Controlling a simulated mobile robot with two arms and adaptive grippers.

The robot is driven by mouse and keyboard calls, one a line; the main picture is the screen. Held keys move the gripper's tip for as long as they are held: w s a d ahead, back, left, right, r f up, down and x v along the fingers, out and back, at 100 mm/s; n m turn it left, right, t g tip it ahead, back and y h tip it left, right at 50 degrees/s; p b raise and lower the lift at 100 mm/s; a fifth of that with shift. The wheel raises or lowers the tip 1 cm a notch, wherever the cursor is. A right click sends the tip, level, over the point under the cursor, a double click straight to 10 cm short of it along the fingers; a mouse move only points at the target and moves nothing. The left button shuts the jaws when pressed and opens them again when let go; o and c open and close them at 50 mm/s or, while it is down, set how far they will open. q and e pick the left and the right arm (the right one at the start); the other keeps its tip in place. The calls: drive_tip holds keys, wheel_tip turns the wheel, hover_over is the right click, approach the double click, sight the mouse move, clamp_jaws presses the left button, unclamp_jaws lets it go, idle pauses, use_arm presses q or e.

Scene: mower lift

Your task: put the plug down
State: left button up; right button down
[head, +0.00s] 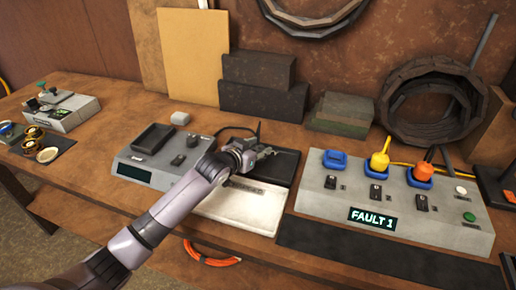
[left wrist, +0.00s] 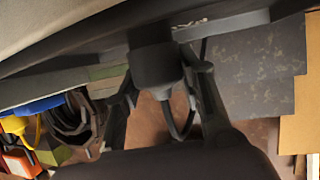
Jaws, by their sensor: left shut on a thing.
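My left gripper (head: 264,154) is above the white and black pads in the middle of the bench. In the left wrist view, its fingers are closed around a dark grey plug (left wrist: 155,68) with a dark cable looping from it. The plug is mostly hidden in the head view. A white pad (head: 240,208) lies below the gripper, with a black pad (head: 284,168) behind it. I cannot tell whether the plug touches either pad. My right gripper is not in view.
A grey console (head: 330,196) reading "FAULT 1" stands right, with an empty-looking blue socket (head: 335,159), a yellow plug (head: 379,160) and an orange plug (head: 423,171). A grey device (head: 132,160) with a dark tray stands left. Dark blocks (head: 262,100) stand behind.

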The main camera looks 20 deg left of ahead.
use_arm(q)
drive_tip(key=o, duration=1.2)
drive_tip(key=shift+r, duration=0.1)
drive_tip(key=v, duration=1.2)
